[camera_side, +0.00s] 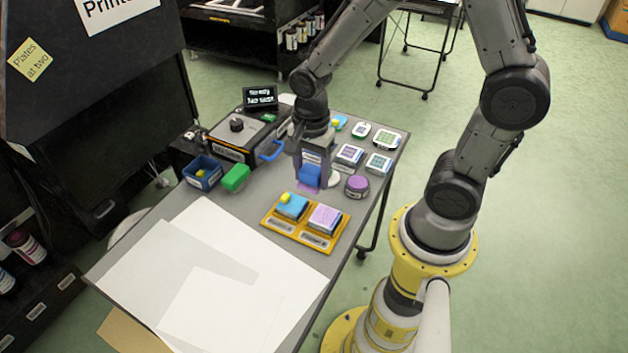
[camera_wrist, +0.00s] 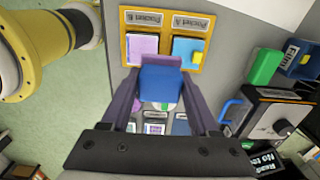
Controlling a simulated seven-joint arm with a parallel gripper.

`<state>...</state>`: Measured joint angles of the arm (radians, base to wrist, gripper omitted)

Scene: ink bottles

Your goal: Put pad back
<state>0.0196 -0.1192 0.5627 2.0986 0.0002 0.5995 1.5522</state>
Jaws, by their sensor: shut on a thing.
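My gripper (camera_side: 309,176) is shut on a blue block (camera_side: 311,176), which hangs between its fingers; the block shows in the wrist view (camera_wrist: 160,84). A purple patch (camera_side: 307,188) shows just under the block; I cannot tell whether it touches it. An orange two-pocket tray (camera_side: 268,221) lies in front of the gripper. Its left pocket holds a blue pad (camera_side: 292,208) with a yellow piece on it. Its right pocket holds a pale purple pad (camera_side: 325,217). In the wrist view the labels read Pocket A, over the blue pad (camera_wrist: 187,50), and Pocket B, over the purple one (camera_wrist: 142,45).
A purple-lidded jar (camera_side: 357,186) stands right of the gripper. Several small pads or boxes (camera_side: 350,155) stand behind it. A green block (camera_side: 235,178), a blue bin (camera_side: 202,173) and a black machine with a blue handle (camera_side: 237,138) are at left. White sheets (camera_side: 205,255) cover the table's front.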

